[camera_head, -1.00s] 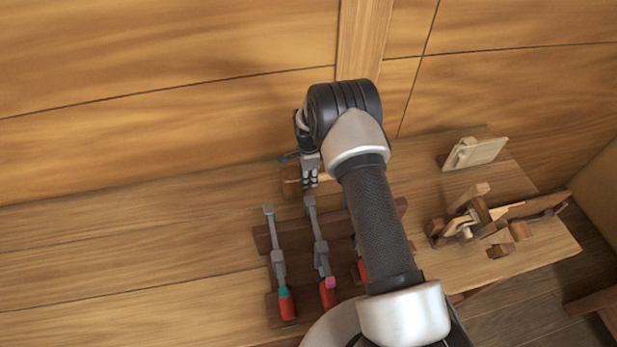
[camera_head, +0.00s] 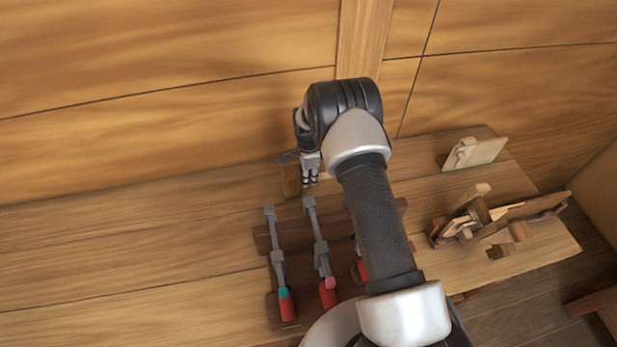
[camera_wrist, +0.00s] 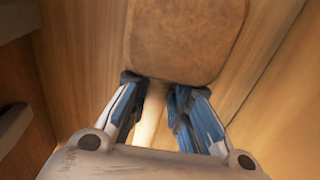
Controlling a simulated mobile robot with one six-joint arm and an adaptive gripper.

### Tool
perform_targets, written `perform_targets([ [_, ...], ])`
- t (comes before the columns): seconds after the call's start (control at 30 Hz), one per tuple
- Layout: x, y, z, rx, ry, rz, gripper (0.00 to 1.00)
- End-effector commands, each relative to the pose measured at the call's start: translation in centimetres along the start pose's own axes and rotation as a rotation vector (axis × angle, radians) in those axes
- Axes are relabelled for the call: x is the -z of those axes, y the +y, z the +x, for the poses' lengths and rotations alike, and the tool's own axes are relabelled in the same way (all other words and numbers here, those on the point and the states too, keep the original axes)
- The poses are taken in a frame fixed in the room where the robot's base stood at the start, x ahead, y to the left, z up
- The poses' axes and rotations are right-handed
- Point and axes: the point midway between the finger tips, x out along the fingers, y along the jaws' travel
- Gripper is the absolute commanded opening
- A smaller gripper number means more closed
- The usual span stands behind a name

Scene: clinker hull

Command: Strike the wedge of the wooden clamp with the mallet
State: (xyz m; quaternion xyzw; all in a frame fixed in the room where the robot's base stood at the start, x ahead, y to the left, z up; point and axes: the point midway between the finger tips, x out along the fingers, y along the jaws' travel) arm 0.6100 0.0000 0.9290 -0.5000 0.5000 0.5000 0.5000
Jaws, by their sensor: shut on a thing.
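My gripper (camera_head: 310,168) is at the back of the bench, over its rear edge by the wall. It is shut on the light handle (camera_wrist: 150,112) of the mallet. The mallet's brown block head (camera_head: 291,181) shows just left of my fingers. In the wrist view the head (camera_wrist: 187,40) fills the top middle, just beyond my fingertips (camera_wrist: 157,88). Wooden tool parts in light and dark wood (camera_head: 478,212) lie at the bench's right end. The wooden clamp may be among them, but I cannot tell it or its wedge apart for sure.
Metal bar clamps with red handles (camera_head: 321,255) lie on a dark wooden rack (camera_head: 268,238) in front of my gripper. A pale board (camera_head: 474,153) stands at the back right. The plank wall (camera_head: 200,120) is close behind. The bench's left side (camera_head: 120,250) is clear.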

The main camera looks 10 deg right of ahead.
Motion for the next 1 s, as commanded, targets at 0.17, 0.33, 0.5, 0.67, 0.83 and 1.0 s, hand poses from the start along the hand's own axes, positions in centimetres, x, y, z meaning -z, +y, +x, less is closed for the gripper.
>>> perform_targets([
  [0.17,0.0,-0.1,-0.6,0.002,0.000,0.000,0.00],
  [0.33,0.0,0.0,-0.7,0.001,0.000,0.000,0.00],
  [0.5,0.0,0.0,-0.7,0.001,0.000,0.000,0.00],
  [0.67,0.0,-0.1,-1.5,0.002,0.000,0.000,0.00],
  [0.83,0.0,-0.1,-3.5,0.003,0.000,0.000,0.00],
  [1.0,0.0,-0.1,-5.5,0.002,0.000,0.000,0.00],
])
